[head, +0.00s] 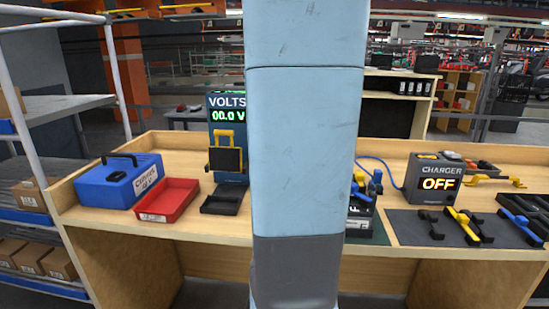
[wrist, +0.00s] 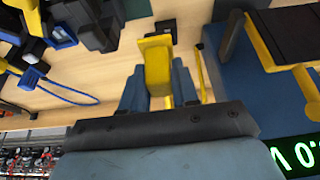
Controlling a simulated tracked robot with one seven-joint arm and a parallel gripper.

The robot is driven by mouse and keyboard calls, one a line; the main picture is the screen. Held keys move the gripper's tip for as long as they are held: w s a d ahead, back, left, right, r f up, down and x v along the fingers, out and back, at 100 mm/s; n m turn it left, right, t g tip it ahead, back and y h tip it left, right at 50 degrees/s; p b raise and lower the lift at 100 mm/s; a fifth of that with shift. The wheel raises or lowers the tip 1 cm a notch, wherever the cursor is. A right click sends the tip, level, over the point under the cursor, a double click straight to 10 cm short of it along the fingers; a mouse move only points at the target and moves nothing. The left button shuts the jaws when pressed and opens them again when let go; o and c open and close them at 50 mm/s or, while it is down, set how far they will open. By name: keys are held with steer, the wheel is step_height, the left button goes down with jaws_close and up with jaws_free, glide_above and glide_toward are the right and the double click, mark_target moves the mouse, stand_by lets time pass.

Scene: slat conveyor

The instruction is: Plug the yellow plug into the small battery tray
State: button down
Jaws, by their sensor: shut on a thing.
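My gripper (wrist: 157,82) is shut on the yellow plug (wrist: 156,58) in the wrist view, its blue-grey fingers on either side of it. A dark piece (wrist: 166,28) shows just past the plug; I cannot tell whether they touch. In the head view my own arm hides the gripper and the plug. A small black tray (head: 224,202) lies on the bench left of my arm; I cannot tell whether it is the small battery tray. A dark unit with blue clamps (head: 362,212) is partly hidden right of my arm.
A red tray (head: 168,198) and a blue box (head: 117,181) stand at the left. The volt meter (head: 227,118) reads 00.0 V. The charger (head: 432,180) at the right reads OFF. A dark mat (head: 410,228) holds several black, yellow and blue pieces. A blue cable (wrist: 62,92) runs nearby.

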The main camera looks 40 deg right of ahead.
steer(key=s+a+r+n+y, duration=0.3)
steer(key=s+a+n+y, duration=0.1)
steer(key=n, duration=1.4)
steer(key=shift+s+t+y, duration=0.3)
steer(key=shift+s+y, duration=0.2)
steer(key=shift+y, duration=0.7)
steer(key=s+d, duration=0.3)
steer(key=d, duration=0.4)
steer(key=s+d, duration=0.4)
steer(key=d, duration=0.3)
steer(key=shift+s+d+f, duration=0.15)
steer(key=shift+f, duration=0.05)
stand_by(0.4)
steer(key=shift+f, duration=0.15)
steer(key=shift+f, duration=3.3)
